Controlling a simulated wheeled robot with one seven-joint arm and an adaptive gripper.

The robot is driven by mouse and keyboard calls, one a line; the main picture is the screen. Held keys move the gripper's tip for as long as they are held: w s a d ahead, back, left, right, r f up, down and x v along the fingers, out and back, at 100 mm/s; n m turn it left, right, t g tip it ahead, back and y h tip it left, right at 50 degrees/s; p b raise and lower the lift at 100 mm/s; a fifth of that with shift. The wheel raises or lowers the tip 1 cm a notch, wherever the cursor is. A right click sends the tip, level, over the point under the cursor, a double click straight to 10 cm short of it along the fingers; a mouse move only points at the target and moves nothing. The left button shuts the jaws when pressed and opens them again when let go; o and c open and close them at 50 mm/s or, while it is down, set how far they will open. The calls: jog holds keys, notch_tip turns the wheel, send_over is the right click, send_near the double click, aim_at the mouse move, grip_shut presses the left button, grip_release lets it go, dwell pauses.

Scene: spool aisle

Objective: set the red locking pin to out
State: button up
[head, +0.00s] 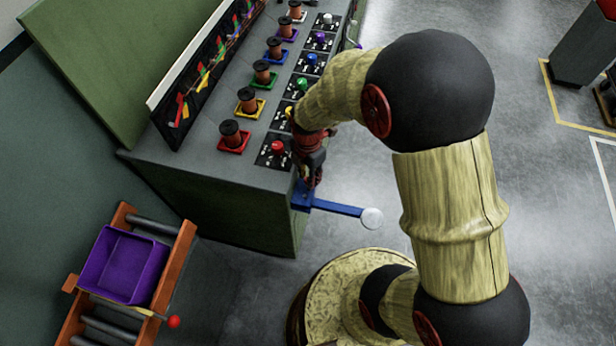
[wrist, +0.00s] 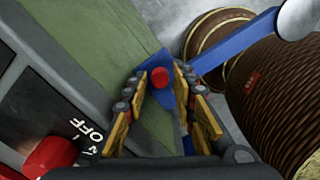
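The red locking pin (wrist: 160,77) shows in the wrist view as a small round red head on the blue bracket (wrist: 149,70) of a lever. My gripper (wrist: 162,84) is open, with its yellow-padded fingers on either side of the pin's head; I cannot tell if either touches it. In the head view my gripper (head: 309,178) points down at the bench's near right corner, just above the blue lever (head: 335,207) with its white ball end (head: 371,218). The pin is hidden there by the gripper.
A panel with a red knob (head: 277,147) and an OFF mark is close to my gripper. Several spools on coloured trays line the bench (head: 190,165). A purple bin (head: 122,264) sits on a roller stand at lower left.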

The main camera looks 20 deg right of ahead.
jog(key=shift+c, duration=1.4)
jog(key=c, duration=0.4)
grip_shut()
